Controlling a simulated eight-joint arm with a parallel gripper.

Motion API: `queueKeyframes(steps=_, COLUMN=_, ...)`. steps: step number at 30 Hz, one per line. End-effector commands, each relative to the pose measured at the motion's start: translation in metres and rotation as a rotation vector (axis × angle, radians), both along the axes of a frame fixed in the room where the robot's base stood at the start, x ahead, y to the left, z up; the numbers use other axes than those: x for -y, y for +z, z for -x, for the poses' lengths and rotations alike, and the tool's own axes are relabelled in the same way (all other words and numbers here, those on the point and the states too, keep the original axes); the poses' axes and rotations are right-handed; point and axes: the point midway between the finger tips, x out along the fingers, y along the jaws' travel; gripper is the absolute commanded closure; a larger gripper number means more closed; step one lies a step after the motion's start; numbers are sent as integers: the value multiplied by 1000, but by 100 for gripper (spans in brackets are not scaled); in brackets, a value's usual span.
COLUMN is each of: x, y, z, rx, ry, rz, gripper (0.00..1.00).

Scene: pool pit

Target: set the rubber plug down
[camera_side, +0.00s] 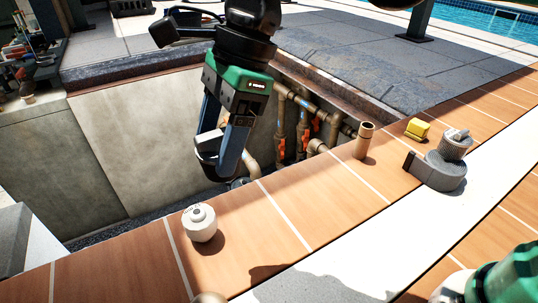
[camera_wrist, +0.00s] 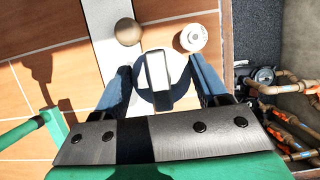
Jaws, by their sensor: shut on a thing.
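My gripper (camera_side: 218,150) is above the tiled edge beside the pit, pointing down. In the wrist view its two blue fingers (camera_wrist: 162,88) stand on either side of a dark blue-grey round piece with a pale rectangular top, which looks like the rubber plug (camera_wrist: 157,72). The gripper is shut on it. In the side view a grey part of the plug (camera_side: 208,143) shows between the fingers, and the rest is mostly hidden by them. The plug appears held clear of the tiles.
A white round pot-like thing (camera_side: 199,224) stands on the orange tiles, with a tan ball (camera_wrist: 128,32) near it. The pit holds pipes (camera_side: 302,130). Tiles between pot and cylinder are clear.

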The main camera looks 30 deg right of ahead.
Motion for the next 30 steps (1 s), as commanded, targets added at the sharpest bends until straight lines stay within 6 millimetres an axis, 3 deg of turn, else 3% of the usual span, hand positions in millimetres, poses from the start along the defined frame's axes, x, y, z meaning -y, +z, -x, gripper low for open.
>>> queueKeyframes(steps=6, x=-62, y=-31, z=-30, rx=2, ry=5, rz=0, gripper=95)
queueKeyframes(steps=15, x=-132, y=-88, z=-44, rx=1, ry=4, rz=-6, gripper=95)
queueKeyframes(steps=21, x=-152, y=-110, z=-44, rx=1, ry=3, rz=-7, gripper=95)
queueKeyframes(steps=30, x=-155, y=-155, z=-44, rx=1, ry=2, rz=-8, gripper=95)
